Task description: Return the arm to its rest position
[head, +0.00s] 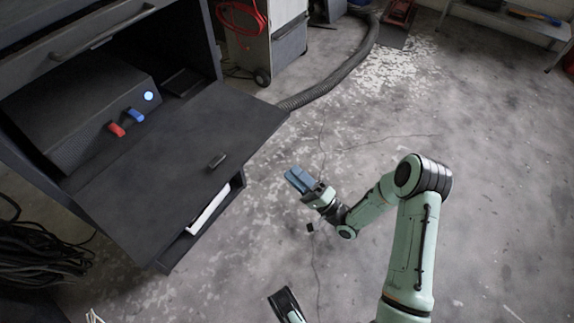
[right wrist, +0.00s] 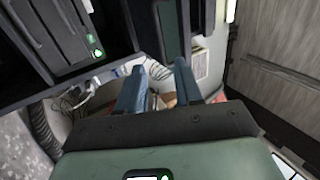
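My right arm (head: 411,245), pale green with black joints, reaches from the lower right of the head view over the bare floor, bent at the elbow. Its right gripper (head: 298,180) has blue fingers and hangs in the air to the right of the dark cabinet's open flap, apart from it. In the right wrist view, the two fingers of the gripper (right wrist: 160,70) stand apart with nothing held between them. A black and green part of mine shows at the bottom edge of the head view. My left gripper's fingers are not visible.
A dark cabinet (head: 180,165) with a lowered flap stands at the left. On it are a red connector (head: 116,129), a blue connector (head: 135,114) and a lit button (head: 149,96). A grey hose (head: 335,80) crosses the floor behind. The floor (head: 490,170) at right is clear.

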